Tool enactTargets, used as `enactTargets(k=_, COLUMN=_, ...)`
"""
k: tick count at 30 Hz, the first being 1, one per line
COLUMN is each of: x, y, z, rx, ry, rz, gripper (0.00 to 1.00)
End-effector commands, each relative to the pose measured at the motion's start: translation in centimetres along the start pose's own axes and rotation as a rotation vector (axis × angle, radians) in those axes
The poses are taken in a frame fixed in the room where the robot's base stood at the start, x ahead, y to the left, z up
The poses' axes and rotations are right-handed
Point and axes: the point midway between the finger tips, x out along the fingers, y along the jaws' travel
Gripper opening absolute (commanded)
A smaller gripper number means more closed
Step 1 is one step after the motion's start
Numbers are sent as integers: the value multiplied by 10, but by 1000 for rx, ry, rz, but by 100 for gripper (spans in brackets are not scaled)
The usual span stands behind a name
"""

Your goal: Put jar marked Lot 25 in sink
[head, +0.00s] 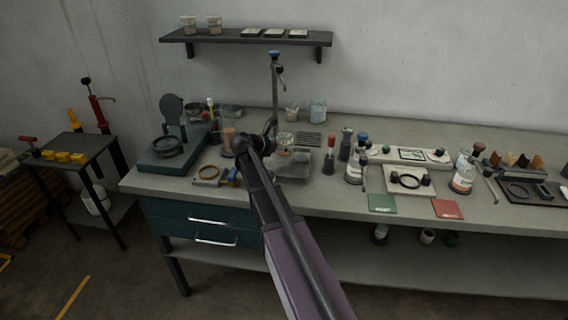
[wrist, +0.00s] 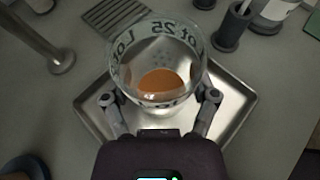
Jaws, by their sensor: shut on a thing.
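The jar marked Lot 25 (wrist: 158,62) is clear glass with orange-brown contents low inside; its lettering shows around the rim in the wrist view. My gripper (wrist: 160,100) is shut on it, one finger on each side. The sink (wrist: 236,112) is a shallow metal basin, and the jar is over it in the wrist view. I cannot tell how far the jar's base is from the basin floor. In the head view the jar (head: 285,139) shows small beyond my arm, over the sink (head: 292,172).
A slotted drain plate (head: 309,140) lies behind. Dark holders and bottles (head: 346,140) stand close at right. A teal balance (head: 168,160) is at left.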

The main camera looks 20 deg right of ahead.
Motion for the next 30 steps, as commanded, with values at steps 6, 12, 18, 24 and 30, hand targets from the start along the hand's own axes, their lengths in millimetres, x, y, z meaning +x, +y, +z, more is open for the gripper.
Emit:
enactTargets(k=6, x=6, y=0, z=-14, rx=0, ry=0, rz=0, gripper=25)
enactTargets(k=12, x=6, y=0, z=-14, rx=0, ry=0, rz=0, gripper=25)
enactTargets(k=18, x=6, y=0, z=-14, rx=0, ry=0, rz=0, gripper=25)
enactTargets(k=24, x=9, y=0, z=-22, rx=0, ry=0, rz=0, gripper=25)
enactTargets(k=30, x=15, y=0, z=-37, rx=0, ry=0, rz=0, gripper=25)
